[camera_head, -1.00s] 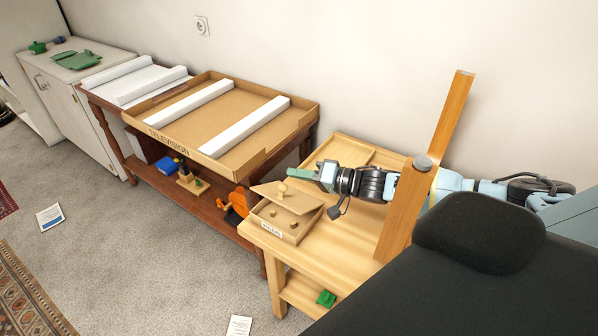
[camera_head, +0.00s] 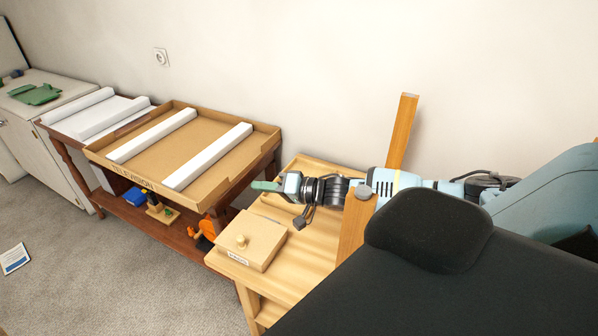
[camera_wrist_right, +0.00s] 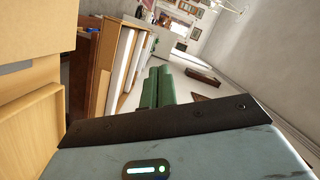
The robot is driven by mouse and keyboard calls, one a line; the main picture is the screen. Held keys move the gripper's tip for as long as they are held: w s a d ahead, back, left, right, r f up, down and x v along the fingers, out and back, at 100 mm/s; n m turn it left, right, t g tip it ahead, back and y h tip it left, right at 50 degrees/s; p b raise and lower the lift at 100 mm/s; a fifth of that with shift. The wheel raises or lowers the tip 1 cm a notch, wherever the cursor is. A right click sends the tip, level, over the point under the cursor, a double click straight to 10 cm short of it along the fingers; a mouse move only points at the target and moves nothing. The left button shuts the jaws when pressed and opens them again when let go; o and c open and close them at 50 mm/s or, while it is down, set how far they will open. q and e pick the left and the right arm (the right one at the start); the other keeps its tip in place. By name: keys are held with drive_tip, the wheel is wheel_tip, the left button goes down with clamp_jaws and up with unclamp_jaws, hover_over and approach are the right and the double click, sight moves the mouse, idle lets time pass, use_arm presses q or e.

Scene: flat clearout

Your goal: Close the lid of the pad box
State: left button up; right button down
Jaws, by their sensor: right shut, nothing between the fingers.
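The pad box (camera_head: 262,256) is a small pale wooden box with a paper label on its front. It stands at the left end of the light wooden table in the head view. Its lid (camera_head: 262,233) lies flat over the box, with a round knob on top; the inside is hidden. My right gripper (camera_head: 265,185) is above and behind the box, apart from the lid. Its green fingers are shut with nothing between them, and they also show in the wrist view (camera_wrist_right: 158,88). My left gripper is not in view.
The light wooden table (camera_head: 300,255) has free room right of the box. An upright wooden post (camera_head: 401,130) stands by my right arm. To the left, a darker table bears a cardboard television tray (camera_head: 165,150) with white foam bars.

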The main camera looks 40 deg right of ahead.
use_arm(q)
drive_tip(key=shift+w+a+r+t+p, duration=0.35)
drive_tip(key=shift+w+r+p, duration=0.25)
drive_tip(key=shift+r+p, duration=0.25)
use_arm(e)
drive_tip(key=s+d+r, duration=0.1)
drive_tip(key=s+d, duration=0.1)
drive_tip(key=s, duration=0.6)
drive_tip(key=shift+s+d+r, duration=0.15)
drive_tip(key=shift+s, duration=0.1)
